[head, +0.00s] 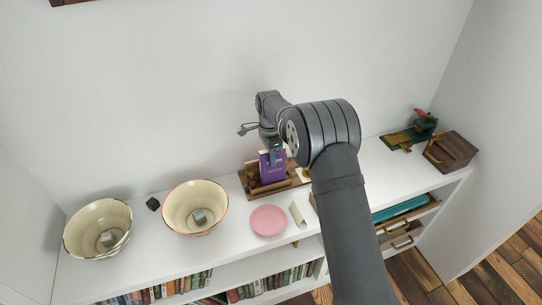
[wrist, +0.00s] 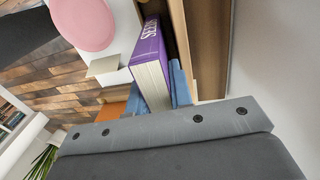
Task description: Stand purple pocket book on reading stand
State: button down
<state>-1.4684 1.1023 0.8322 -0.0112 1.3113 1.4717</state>
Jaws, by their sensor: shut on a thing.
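The purple pocket book (head: 272,165) stands upright at the wooden reading stand (head: 250,188) in the head view. In the wrist view the purple book (wrist: 147,48) shows its spine lettering and white page edges. The stand's brown wood (wrist: 208,50) lies beside it on the right. My gripper (head: 276,150) is at the top of the book and shut on it. In the wrist view a blue finger pad (wrist: 181,84) lies against the book. The book's lower edge and its contact with the stand cannot be made out clearly.
A pink plate (head: 268,220) and a small cream block (head: 297,213) lie in front of the stand. Two cream bowls (head: 195,187) (head: 80,222) and a black cube (head: 153,204) are to the left. A wooden box (head: 450,151) and a green item (head: 424,122) sit far right.

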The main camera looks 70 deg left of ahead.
jog(key=c, duration=1.2)
grip_release()
jog(key=shift+o, duration=1.4)
jog(key=shift+a+r, duration=0.1)
jog(key=shift+r, duration=0.1)
jog(key=shift+a+r, duration=0.2)
jog(key=shift+r, duration=1.7)
jog(key=shift+a+r, duration=0.15)
jog(key=shift+r, duration=1.75)
